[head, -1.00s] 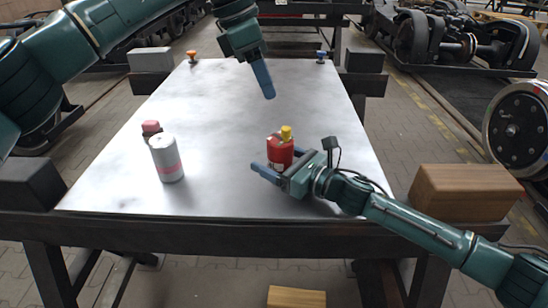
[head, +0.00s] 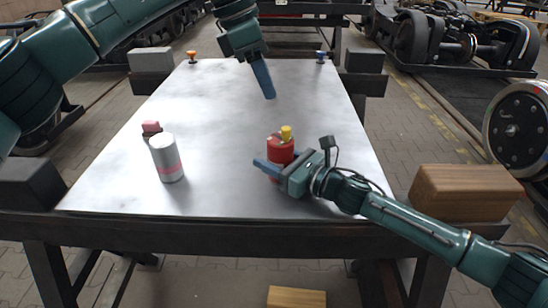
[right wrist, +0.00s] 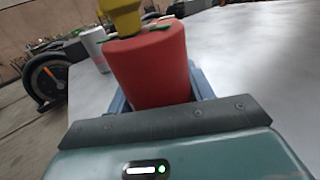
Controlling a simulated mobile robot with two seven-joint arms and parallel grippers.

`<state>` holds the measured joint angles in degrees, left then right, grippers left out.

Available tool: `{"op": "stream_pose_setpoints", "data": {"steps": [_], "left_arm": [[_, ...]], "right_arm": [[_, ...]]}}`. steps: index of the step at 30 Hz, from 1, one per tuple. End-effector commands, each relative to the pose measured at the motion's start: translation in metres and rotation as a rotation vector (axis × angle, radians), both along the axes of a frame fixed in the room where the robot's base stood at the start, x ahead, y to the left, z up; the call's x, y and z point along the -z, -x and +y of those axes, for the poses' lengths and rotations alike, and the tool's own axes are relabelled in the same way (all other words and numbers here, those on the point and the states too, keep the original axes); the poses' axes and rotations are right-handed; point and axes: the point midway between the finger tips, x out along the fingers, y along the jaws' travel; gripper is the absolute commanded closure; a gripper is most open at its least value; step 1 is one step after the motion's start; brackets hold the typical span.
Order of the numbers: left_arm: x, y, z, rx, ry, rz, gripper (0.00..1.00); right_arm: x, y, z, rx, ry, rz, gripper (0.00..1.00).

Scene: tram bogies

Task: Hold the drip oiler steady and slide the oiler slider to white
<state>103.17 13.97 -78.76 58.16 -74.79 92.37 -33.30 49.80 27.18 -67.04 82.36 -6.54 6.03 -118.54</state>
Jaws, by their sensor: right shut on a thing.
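The drip oiler looks to be the red cylinder (head: 281,148) with a yellow piece (head: 286,132) on top, upright on the metal table. My right gripper (head: 272,170) is shut on its lower body from the near side. In the right wrist view the red body (right wrist: 150,68) stands between the blue fingers, with a small green mark near its upper rim. The yellow piece is cut off at the top there. My left gripper (head: 264,80) hangs above the table beyond the oiler, empty and apart from it; its finger gap cannot be made out. The slider's setting is not clear.
A white can with a pink band (head: 166,158) stands at the left, a pink-topped block (head: 151,130) behind it. Orange (head: 191,55) and blue (head: 320,56) knobs sit at the far corners. A wooden block (head: 465,192) is at the right. The table's middle is clear.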

Motion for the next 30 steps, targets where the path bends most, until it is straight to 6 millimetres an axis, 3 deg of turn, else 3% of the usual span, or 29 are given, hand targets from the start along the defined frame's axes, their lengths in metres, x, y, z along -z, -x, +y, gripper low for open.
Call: {"op": "stream_pose_setpoints", "data": {"steps": [8, 21, 30], "left_arm": [[0.002, 0.009, -0.004, -0.12, -0.026, 0.016, 0.56], [-0.013, 0.035, -0.013, -0.729, -0.003, -0.017, 0.56], [-0.012, 0.037, -0.014, -0.866, 0.035, -0.026, 0.56]], "right_arm": [[0.0, 0.0, 0.0, 0.0, 0.0, 0.0, 0.74], [0.0, 0.0, 0.0, 0.0, 0.0, 0.0, 0.74], [0.0, 0.0, 0.0, 0.0, 0.0, 0.0, 0.74]]}}
